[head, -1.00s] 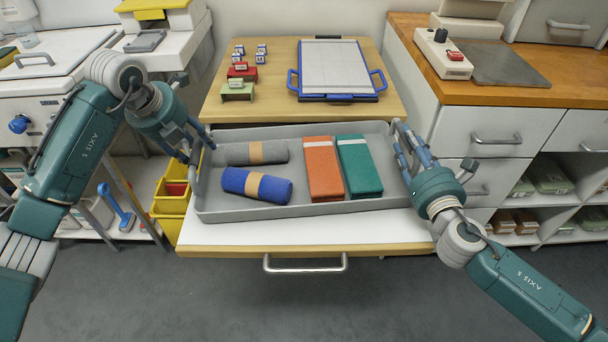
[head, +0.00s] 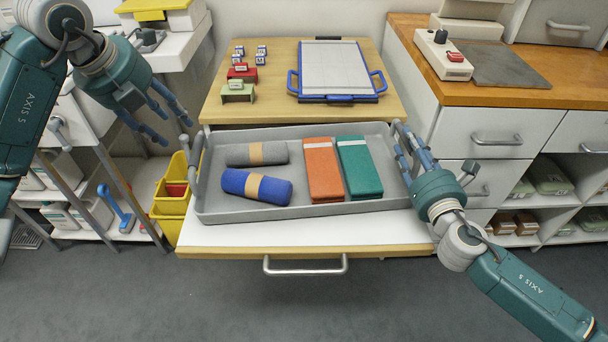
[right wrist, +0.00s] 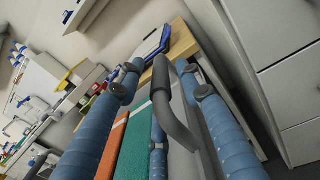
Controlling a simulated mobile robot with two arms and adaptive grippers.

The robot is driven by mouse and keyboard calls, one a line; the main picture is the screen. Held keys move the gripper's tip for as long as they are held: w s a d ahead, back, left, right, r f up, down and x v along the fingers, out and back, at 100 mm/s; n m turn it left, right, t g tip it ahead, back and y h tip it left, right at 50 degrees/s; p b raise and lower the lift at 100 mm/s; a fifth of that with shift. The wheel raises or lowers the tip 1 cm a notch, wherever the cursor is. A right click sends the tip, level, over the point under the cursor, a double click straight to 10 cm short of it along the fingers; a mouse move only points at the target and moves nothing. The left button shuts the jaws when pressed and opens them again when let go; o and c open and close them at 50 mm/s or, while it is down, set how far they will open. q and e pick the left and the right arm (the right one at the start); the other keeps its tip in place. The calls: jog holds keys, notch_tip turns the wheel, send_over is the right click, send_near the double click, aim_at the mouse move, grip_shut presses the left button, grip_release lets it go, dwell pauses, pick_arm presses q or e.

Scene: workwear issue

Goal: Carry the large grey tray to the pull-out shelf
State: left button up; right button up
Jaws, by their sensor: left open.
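The large grey tray (head: 212,204) rests level on the pull-out shelf (head: 300,236), a white board with a wooden front edge. In it lie a grey roll (head: 240,154), a blue roll (head: 238,183), an orange folded cloth (head: 322,172) and a green folded cloth (head: 360,168). My left gripper (head: 177,132) is open and empty, up and left of the tray's free left handle (head: 196,158). My right gripper (head: 403,140) is at the tray's right end. In the right wrist view its fingers (right wrist: 163,68) stand apart on both sides of the right handle (right wrist: 172,115), with gaps showing.
Behind the shelf, a wooden top (head: 265,112) bears a blue-handled board (head: 336,70) and small labelled blocks (head: 248,55). Drawers (head: 482,130) stand close on the right. Yellow bins (head: 172,198) are below left. The floor in front is clear.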

jog(key=s+d, duration=0.1)
jog(key=s, duration=1)
jog(key=shift+s, duration=0.3)
